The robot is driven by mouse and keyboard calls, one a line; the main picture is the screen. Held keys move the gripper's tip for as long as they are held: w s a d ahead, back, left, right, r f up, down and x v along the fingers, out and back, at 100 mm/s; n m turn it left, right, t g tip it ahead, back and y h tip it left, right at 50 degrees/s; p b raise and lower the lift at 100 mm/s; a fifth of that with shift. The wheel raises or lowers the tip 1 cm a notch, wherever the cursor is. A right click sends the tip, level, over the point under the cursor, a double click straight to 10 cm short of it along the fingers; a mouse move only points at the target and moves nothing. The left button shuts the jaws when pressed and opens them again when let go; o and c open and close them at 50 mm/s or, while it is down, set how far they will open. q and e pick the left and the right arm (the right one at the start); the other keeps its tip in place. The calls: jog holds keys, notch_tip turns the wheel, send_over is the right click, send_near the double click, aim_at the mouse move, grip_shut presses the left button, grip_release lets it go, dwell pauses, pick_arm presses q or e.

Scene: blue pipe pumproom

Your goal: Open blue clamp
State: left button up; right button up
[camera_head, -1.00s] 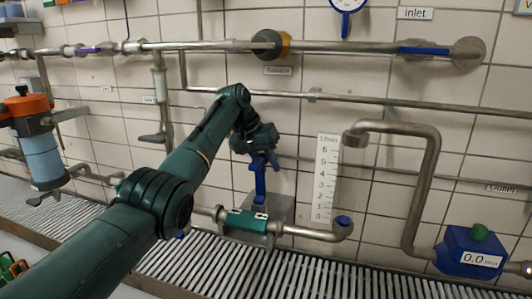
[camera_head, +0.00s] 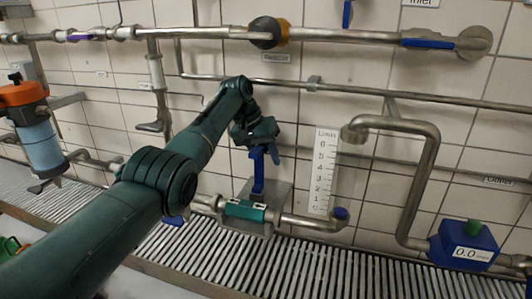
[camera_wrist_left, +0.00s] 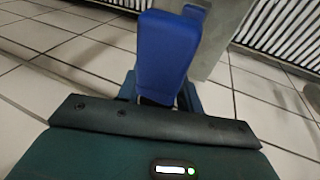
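The blue clamp (camera_head: 258,172) is an upright blue handle above a teal pipe fitting (camera_head: 243,210) on the lower pipe, in front of a grey plate. My left gripper (camera_head: 264,153) is at the upper part of this handle. In the left wrist view the blue handle (camera_wrist_left: 166,55) stands between the two dark blue fingers, which sit close along both its sides and appear shut on it. The handle's lower end is partly hidden by the gripper body there. My right gripper is in neither view.
Pipes run along the tiled wall behind, with a bent pipe (camera_head: 424,180) to the right leading down to a blue flow meter (camera_head: 464,244) reading 0.0. A white scale (camera_head: 325,172) stands beside the clamp. A slatted grating (camera_head: 300,262) lies below.

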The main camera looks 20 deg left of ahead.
pick_arm(q)
jog(key=shift+o, duration=1.1)
jog(key=shift+r, duration=0.25)
jog(key=shift+w, duration=0.1)
jog(key=shift+a+r, duration=0.1)
jog(key=shift+r, duration=0.15)
jog(key=v, duration=0.7)
jog(key=shift+c, duration=0.5)
